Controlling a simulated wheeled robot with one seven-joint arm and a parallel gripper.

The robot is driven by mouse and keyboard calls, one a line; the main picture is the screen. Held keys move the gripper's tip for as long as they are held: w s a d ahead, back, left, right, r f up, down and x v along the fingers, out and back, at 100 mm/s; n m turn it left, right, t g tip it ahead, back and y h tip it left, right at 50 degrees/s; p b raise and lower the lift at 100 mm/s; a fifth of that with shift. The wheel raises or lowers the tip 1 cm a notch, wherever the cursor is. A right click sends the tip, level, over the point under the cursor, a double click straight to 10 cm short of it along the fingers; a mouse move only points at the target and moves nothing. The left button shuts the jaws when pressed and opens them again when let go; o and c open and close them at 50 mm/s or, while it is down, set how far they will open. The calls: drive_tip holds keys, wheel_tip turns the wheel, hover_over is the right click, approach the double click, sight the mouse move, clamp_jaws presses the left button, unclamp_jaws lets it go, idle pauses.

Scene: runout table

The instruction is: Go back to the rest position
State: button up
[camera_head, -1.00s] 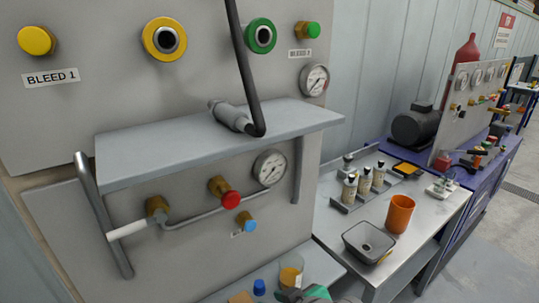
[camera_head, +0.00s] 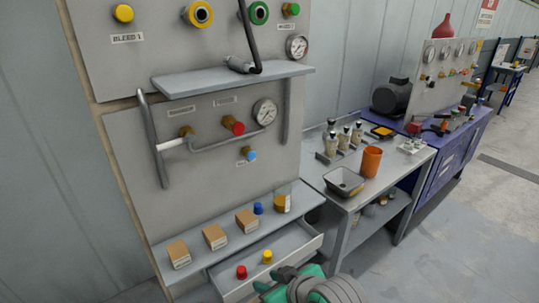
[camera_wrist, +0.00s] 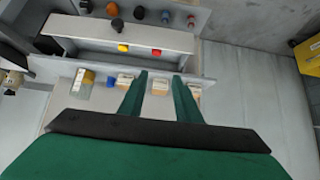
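My gripper (camera_wrist: 160,76) shows in the wrist view as two green fingers standing apart, with nothing held between them. In the head view my green and grey arm end (camera_head: 305,285) is at the bottom edge, in front of the open drawer (camera_head: 298,251); the fingers are hard to make out there. Cardboard boxes (camera_head: 214,236) stand in a row on the lower shelf (camera_head: 200,255). Beside them are a blue cap (camera_head: 258,208) and a beaker of amber liquid (camera_head: 282,200). A red cap (camera_head: 241,272) and a yellow cap (camera_head: 267,257) are in the drawer.
The panel (camera_head: 208,110) carries valves, gauges and a projecting upper shelf (camera_head: 230,80). To the right, a steel table (camera_head: 330,178) holds an orange cup (camera_head: 371,161), a black tray (camera_head: 344,181) and several bottles. Open floor (camera_head: 430,255) lies at lower right.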

drive_tip(key=w+a+f+m+t+y, duration=0.1)
drive_tip(key=w+a+f+m+t, duration=0.1)
drive_tip(key=a+f+m+t, duration=0.4)
drive_tip(key=s+f+m+h, duration=0.3)
drive_tip(key=s+f+m, duration=0.1)
drive_tip(key=s+f, duration=0.4)
drive_tip(key=s+d+n+t+h, duration=0.1)
drive_tip(key=s+d, duration=0.2)
drive_tip(key=s, duration=0.9)
drive_tip(key=s+d+f+n+t+h, duration=0.1)
drive_tip(key=s+d+h, duration=0.1)
drive_tip(key=s, duration=0.9)
drive_tip(key=shift+s+d+n, duration=0.4)
drive_tip(key=shift+d, duration=0.15)
drive_tip(key=shift+f, duration=0.1)
